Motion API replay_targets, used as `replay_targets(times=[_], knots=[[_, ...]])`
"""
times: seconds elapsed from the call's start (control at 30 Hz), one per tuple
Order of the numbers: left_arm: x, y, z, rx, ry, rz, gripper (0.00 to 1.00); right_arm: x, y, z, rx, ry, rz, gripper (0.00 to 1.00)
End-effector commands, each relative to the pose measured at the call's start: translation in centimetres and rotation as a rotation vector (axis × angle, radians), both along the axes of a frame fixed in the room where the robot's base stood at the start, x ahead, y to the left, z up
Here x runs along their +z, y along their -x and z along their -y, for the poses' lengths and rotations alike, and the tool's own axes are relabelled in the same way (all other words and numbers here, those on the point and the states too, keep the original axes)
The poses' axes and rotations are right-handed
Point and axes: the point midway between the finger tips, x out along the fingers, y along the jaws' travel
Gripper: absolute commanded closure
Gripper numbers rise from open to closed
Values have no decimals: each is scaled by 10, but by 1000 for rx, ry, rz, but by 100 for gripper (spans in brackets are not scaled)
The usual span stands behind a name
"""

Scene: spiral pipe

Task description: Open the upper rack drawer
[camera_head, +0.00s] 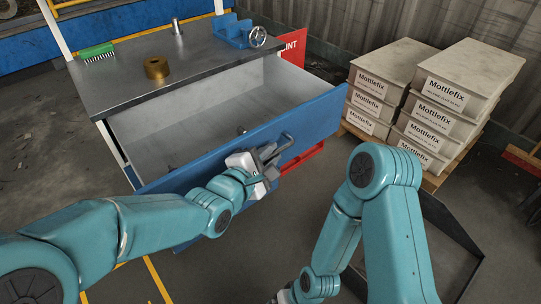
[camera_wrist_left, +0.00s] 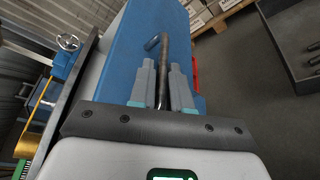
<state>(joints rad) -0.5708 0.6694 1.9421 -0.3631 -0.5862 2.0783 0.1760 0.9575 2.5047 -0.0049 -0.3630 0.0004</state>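The upper rack drawer (camera_head: 190,115) is pulled well out from under the grey worktop, its inside showing. Its blue front (camera_head: 318,118) faces me and also fills the middle of the left wrist view (camera_wrist_left: 150,28). My left gripper (camera_head: 268,160) is at the dark bar handle (camera_head: 284,146) on that front. In the left wrist view, the handle bar (camera_wrist_left: 163,62) runs between the two grey fingers (camera_wrist_left: 162,85), which look closed around it. My right arm comes down at the lower middle of the head view; its fingers are out of the picture.
On the worktop (camera_head: 125,75) stand a brass ring (camera_head: 157,68), a green brush-like piece (camera_head: 97,53) and a blue vise (camera_head: 238,32). Stacked Mottlefix boxes (camera_head: 440,107) sit on a pallet at right. A dark open tray (camera_head: 445,235) lies on the floor behind my right arm.

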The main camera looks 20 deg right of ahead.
Motion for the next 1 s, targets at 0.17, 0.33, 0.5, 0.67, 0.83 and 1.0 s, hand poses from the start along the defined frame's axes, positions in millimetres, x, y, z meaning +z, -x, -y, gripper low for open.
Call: replay_targets(times=[0.17, 0.33, 0.5, 0.67, 0.83, 1.0], knots=[[-2, 1, 0, 1, -2, -5, 63, 0, 0, 0, 0, 0, 0, 5], [-1, 2, 0, 1, -2, -2, 63, 0, 0, 0, 0, 0, 0, 5], [4, 10, -9, 2, 0, -1, 63, 2, 0, 0, 0, 0, 0, 5], [12, 32, -36, 3, 0, -2, 63, 8, 0, 0, 0, 0, 0, 5], [23, 61, -72, 3, 0, -1, 63, 15, 0, 0, 0, 0, 0, 5], [30, 85, -101, 4, -1, -2, 63, 21, 0, 0, 0, 0, 0, 5]])
